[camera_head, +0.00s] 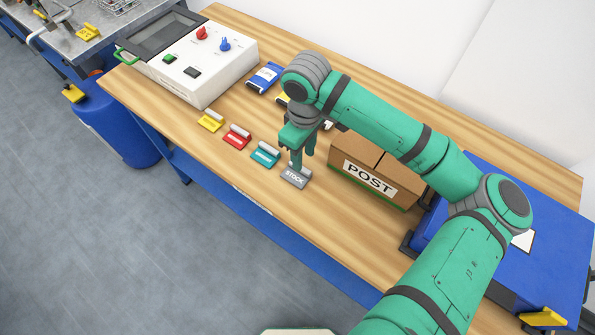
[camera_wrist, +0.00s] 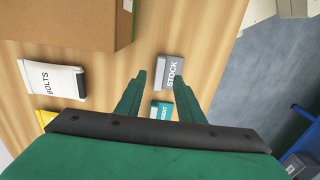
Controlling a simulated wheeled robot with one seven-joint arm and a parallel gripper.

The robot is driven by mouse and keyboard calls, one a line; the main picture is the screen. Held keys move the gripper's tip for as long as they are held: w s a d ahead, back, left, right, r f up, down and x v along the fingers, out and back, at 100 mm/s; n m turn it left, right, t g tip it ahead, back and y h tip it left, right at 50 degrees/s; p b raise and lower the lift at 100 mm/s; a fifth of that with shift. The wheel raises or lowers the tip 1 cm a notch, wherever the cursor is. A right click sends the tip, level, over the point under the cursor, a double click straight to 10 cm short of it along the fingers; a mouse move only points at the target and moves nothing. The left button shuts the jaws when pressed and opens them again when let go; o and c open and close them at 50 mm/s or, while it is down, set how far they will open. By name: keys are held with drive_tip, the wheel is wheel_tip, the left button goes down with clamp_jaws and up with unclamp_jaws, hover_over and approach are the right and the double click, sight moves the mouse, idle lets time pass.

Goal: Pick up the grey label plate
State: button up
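The grey label plate (camera_head: 294,180), marked STOCK, lies on the wooden table near its front edge. My gripper (camera_head: 302,164) points down right over the plate and partly hides its raised back. In the wrist view the grey plate (camera_wrist: 172,68) shows between and just beyond the tips of my gripper (camera_wrist: 161,76). The fingers are apart with nothing held. I cannot tell whether a finger touches the plate.
A teal plate (camera_head: 264,156), a red plate (camera_head: 237,138) and a yellow plate (camera_head: 209,123) lie in a row to the left. A cardboard POST box (camera_head: 372,178) stands close on the right. A white control console (camera_head: 205,75) and a blue case (camera_head: 540,215) stand farther out.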

sight(296, 174)
drive_tip(key=shift+f, duration=2.7)
drive_tip(key=shift+c, duration=0.6)
drive_tip(key=shift+w, duration=0.1)
clamp_jaws()
